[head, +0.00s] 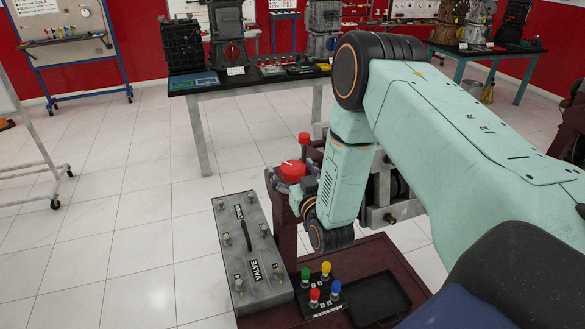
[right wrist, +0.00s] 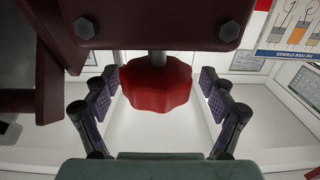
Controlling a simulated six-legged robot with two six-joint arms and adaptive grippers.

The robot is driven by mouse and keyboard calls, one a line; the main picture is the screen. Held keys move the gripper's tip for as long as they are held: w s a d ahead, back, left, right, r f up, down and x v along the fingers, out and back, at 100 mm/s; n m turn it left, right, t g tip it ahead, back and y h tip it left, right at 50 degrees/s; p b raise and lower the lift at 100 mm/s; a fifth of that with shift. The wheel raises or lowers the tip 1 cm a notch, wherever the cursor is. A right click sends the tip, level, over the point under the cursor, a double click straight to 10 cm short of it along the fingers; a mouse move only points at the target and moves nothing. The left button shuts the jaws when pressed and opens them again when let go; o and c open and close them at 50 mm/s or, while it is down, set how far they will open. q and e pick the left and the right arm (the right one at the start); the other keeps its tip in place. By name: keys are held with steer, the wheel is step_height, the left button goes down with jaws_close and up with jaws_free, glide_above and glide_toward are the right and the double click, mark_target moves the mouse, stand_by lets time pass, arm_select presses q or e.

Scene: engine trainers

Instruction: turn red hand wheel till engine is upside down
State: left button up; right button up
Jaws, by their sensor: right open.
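The red hand wheel (head: 292,171) has a lobed rim and sits at the front of a dark red stand in the middle of the head view. In the right wrist view the red wheel (right wrist: 157,85) hangs on a short metal shaft by a dark red plate. My right gripper (right wrist: 160,98) is open, with one finger on each side of the wheel and visible gaps to it. In the head view my right gripper (head: 303,190) is close by the wheel, partly hidden. The engine (head: 381,190) is mostly hidden behind my right arm; its attitude cannot be told. My left gripper is out of view.
A second red knob (head: 304,138) stands behind the wheel. A black-topped table (head: 250,80) is behind.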

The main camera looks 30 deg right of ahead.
steer(key=shift+w+a+r, duration=0.1)
steer(key=shift+s+d+r, duration=0.1)
steer(key=shift+s+d, duration=0.2)
steer(key=shift+s, duration=0.1)
steer(key=shift+c, duration=0.4)
steer(key=shift+w, duration=0.15)
steer(key=c, duration=0.3)
steer(key=shift+w+a, duration=0.15)
steer(key=shift+w, duration=0.05)
steer(key=c, duration=0.8)
